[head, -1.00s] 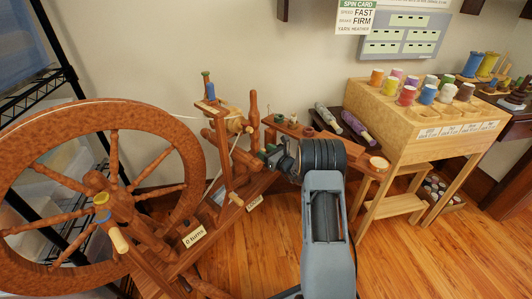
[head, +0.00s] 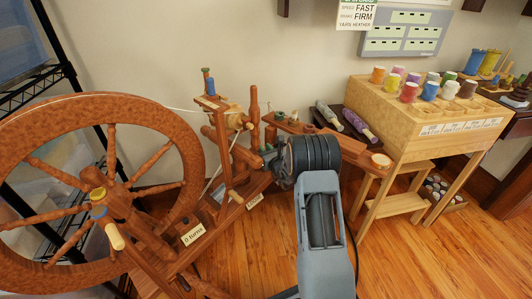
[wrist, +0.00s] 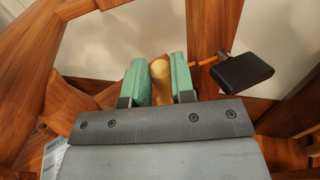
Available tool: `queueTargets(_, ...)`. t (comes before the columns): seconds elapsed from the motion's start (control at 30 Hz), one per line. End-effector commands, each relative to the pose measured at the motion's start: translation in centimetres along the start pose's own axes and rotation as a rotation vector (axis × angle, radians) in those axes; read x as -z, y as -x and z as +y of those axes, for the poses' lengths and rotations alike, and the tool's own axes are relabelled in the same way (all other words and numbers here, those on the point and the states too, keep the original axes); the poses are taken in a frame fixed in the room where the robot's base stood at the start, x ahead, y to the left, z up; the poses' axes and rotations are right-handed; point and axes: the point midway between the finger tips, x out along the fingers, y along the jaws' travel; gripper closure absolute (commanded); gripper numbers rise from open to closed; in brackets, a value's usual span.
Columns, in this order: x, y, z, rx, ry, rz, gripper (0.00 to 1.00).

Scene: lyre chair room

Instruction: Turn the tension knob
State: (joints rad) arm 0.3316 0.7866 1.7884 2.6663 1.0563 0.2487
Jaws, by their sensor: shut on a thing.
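The spinning wheel stands at the left in the head view, with its large wooden wheel (head: 187,120) and upright frame (head: 220,150). My gripper (head: 264,159) reaches in low beside the frame's right side. In the wrist view my gripper (wrist: 160,82) has its two green fingers closed around a pale rounded wooden knob (wrist: 160,70), one finger on each side. The knob looks like the tension knob; it has no clear mark. In the head view my gripper and arm hide the held knob.
A dark block on a thin orange rod (wrist: 242,72) lies close right of my fingers in the wrist view. A wooden stand with coloured spools (head: 425,115) is at the right. A black wire shelf (head: 58,50) is at the far left. Wooden floor is open in front.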

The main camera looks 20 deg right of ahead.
Motion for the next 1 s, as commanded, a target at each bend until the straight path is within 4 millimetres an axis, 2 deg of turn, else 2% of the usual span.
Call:
queueTargets(0.2,-0.02,-0.04,0.20,0.095,0.001,-0.001,1.00)
queueTargets(0.57,-0.10,-0.01,0.14,0.107,0.001,0.000,1.00)
queueTargets(0.6,-0.10,-0.01,0.14,0.107,0.001,0.000,0.73)
queueTargets(0.83,-0.06,0.00,0.15,0.106,0.001,0.000,0.52)
queueTargets(1.0,-0.04,0.01,0.16,0.106,0.001,0.000,0.52)
